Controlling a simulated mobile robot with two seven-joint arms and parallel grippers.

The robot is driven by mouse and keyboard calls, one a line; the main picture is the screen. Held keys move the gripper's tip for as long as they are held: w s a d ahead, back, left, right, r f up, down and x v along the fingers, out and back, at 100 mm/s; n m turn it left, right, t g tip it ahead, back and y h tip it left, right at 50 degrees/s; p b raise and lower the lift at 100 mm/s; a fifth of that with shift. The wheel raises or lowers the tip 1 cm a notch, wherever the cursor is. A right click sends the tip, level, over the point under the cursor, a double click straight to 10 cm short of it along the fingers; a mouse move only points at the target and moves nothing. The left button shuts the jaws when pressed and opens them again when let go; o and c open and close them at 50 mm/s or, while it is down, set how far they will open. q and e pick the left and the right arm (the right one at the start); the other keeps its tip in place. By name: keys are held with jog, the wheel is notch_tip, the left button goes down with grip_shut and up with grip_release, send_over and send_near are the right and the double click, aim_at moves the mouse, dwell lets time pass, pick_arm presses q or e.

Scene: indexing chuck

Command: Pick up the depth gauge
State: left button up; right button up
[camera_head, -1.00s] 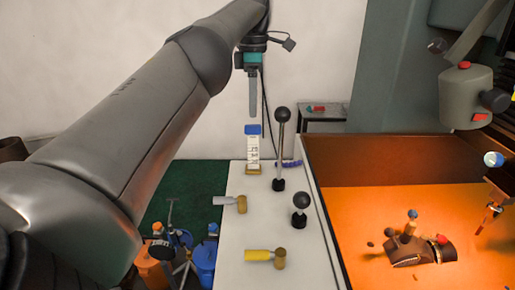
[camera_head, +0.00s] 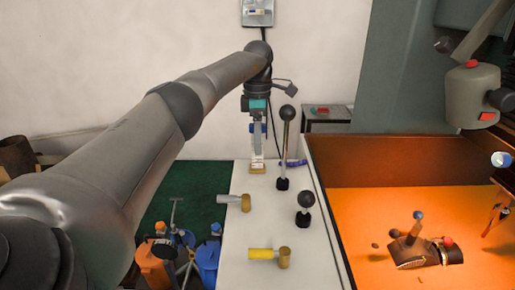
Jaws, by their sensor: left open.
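A small upright piece with a pale body, a blue top and a yellowish foot stands at the far end of the white bench top; I take it for the depth gauge (camera_head: 257,158). My left gripper (camera_head: 258,138) comes down from above at its upper part and hides some of it. The left gripper is open and points downward. At this size I cannot tell whether the fingers touch the piece. My right gripper is not in view.
Two black-knobbed levers (camera_head: 285,150) (camera_head: 304,208) stand right of the gauge. Two brass-headed hammers (camera_head: 235,202) (camera_head: 268,256) lie nearer on the white bench top (camera_head: 250,228). An orange-lit machine tray (camera_head: 400,205) is at right. Blue and orange containers (camera_head: 207,258) stand at lower left.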

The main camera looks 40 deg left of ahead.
aim_at(258, 167)
pick_arm(q)
jog(key=shift+d+f+p, duration=0.1)
jog(key=shift+f+p, duration=0.3)
jog(key=shift+f, duration=1.45)
jog(key=shift+c, duration=0.2)
grip_shut()
